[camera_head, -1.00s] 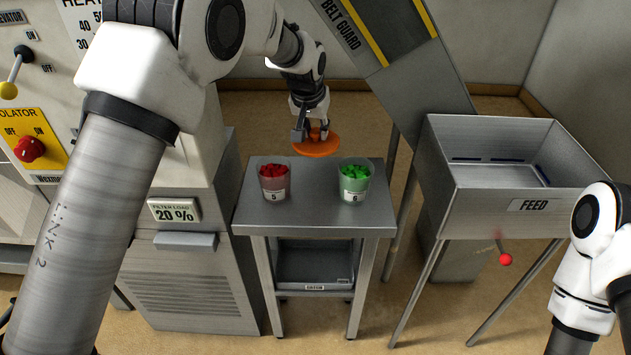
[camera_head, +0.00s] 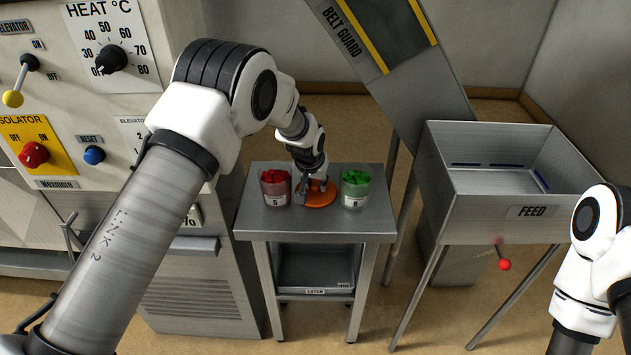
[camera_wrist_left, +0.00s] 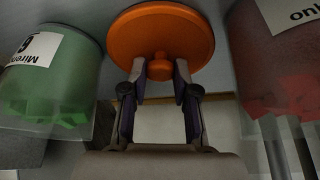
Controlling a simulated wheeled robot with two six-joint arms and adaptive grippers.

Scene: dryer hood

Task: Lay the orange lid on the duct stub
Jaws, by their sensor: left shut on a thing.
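The orange lid (camera_head: 321,199) is a round disc with a small knob. It is at the small metal table, between the two cups, at or just above the tabletop; I cannot tell if it touches. My left gripper (camera_head: 313,186) comes from above and is shut on the lid's knob. In the left wrist view the fingers (camera_wrist_left: 160,76) close on the knob of the lid (camera_wrist_left: 165,32). I cannot make out the duct stub in either view. My right arm shows at the right edge, but its gripper is out of view.
A cup of red pieces (camera_head: 275,190) and a cup of green pieces (camera_head: 354,191) stand close on either side of the lid on the table (camera_head: 290,226). The feed bin (camera_head: 480,200) stands to the right. The belt guard (camera_head: 350,35) slopes behind. A control panel is at left.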

